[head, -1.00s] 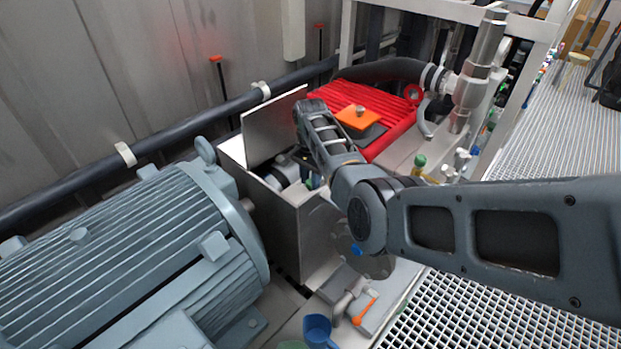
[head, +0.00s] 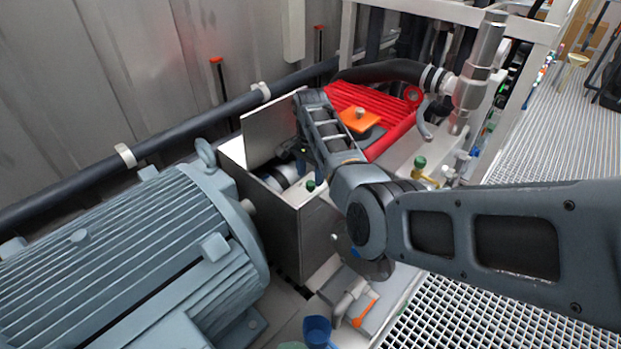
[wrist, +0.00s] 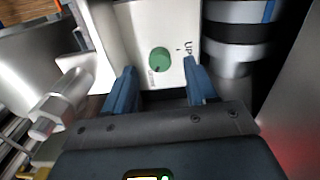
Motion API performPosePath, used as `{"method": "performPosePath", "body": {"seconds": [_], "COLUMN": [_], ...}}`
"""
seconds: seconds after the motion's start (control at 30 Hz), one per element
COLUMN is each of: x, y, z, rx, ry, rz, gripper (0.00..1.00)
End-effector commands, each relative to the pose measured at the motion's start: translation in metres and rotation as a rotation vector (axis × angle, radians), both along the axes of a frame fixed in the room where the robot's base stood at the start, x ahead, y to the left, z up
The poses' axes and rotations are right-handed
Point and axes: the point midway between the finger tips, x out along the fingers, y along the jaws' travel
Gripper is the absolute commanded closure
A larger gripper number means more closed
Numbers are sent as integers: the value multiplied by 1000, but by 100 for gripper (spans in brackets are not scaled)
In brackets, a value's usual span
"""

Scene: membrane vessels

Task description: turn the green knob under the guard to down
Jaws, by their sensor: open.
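The green knob (wrist: 159,60) is round and sits on a pale panel (wrist: 128,25) in the wrist view. "UP" is printed to its right, and small lettering below left is too blurred to read surely. Its pointer direction cannot be made out. My gripper (wrist: 159,68) is open, with one blue finger on each side of the knob and gaps between. In the head view, a small dark green knob (head: 310,186) shows inside the open metal guard box (head: 272,225), whose lid (head: 268,130) stands raised.
A big grey-blue motor (head: 120,265) stands left of the box. A red ribbed unit (head: 400,110) with an orange plate lies behind my arm.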

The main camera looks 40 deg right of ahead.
Motion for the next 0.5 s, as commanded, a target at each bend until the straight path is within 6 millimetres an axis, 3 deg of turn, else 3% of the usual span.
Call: {"method": "performPosePath", "body": {"seconds": [0.2,0.5], "x": [1,0], "y": [0,0], "z": [35,50], "rx": [-2,0], "ry": [-2,0], "rz": [0,0], "gripper": [43,43]}}
